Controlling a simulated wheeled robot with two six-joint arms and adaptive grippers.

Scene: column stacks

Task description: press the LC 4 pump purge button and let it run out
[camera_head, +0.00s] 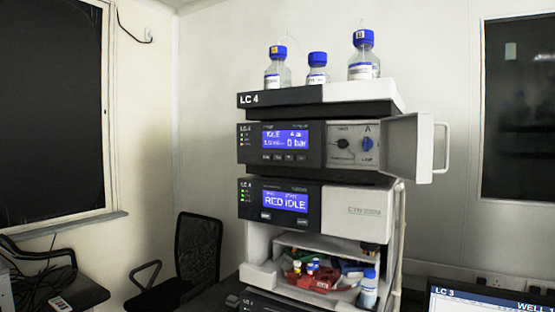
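The LC 4 stack (290,97) stands in the middle of the view. Its pump module (314,162) has a blue display (285,139) that reads idle and 0 bar. A row of small buttons (284,157) lies under the display; their labels are too small to read, so I cannot tell which is purge. The pump's door (410,145) is swung open to the right, baring a black knob (342,144) and a blue knob (367,144). Neither of my grippers is in view.
Three blue-capped bottles (361,57) stand on top of the stack. The module below (350,210) reads red idle. An open bay (335,245) holds vials and a red rack (313,281). A chair (198,248) is at left; an LC 3 monitor (480,303) is at lower right.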

